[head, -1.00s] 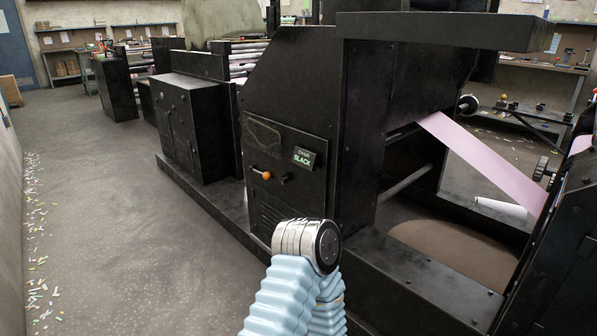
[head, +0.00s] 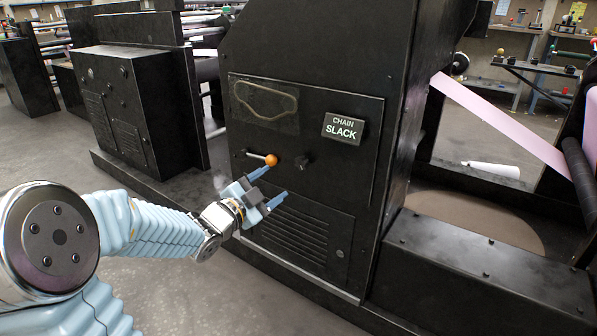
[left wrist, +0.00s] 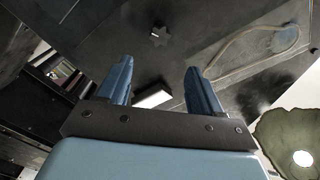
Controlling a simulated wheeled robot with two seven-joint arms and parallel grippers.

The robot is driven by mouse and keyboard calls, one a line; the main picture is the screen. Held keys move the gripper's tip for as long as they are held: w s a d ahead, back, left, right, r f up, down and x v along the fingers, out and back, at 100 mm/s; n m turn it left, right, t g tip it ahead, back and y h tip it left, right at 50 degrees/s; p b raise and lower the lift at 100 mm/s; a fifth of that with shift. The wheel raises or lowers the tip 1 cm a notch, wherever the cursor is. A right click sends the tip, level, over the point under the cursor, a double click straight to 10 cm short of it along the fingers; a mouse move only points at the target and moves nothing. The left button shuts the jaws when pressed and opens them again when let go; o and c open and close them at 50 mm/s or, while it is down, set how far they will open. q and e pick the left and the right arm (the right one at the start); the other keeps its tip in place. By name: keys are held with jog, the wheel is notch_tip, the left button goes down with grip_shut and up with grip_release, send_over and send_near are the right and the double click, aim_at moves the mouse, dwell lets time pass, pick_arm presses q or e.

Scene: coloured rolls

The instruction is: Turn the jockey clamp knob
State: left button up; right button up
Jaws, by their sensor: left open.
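A small dark star-shaped knob (head: 303,161) sticks out of the black machine panel, right of a lever with an orange ball (head: 271,160). The knob also shows in the left wrist view (left wrist: 158,37), beyond the fingertips. My left gripper (head: 268,186) is open and empty, with its blue fingers pointing toward the panel. In the head view it is below and left of the knob, apart from it. Both fingers also show in the left wrist view (left wrist: 160,78). My right gripper is not in view.
A lit sign reading CHAIN SLACK (head: 342,129) is up and right of the knob. A chain window (head: 265,100) is above and a louvred vent (head: 290,240) below. A black cabinet (head: 135,110) stands at the left. The floor in front is open.

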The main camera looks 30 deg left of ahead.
aim_at(301, 164)
pick_arm(q)
jog(key=w, duration=0.8)
jog(key=w+d, duration=0.1)
jog(key=w, duration=0.3)
jog(key=c, duration=1.1)
jog(key=shift+o, duration=0.2)
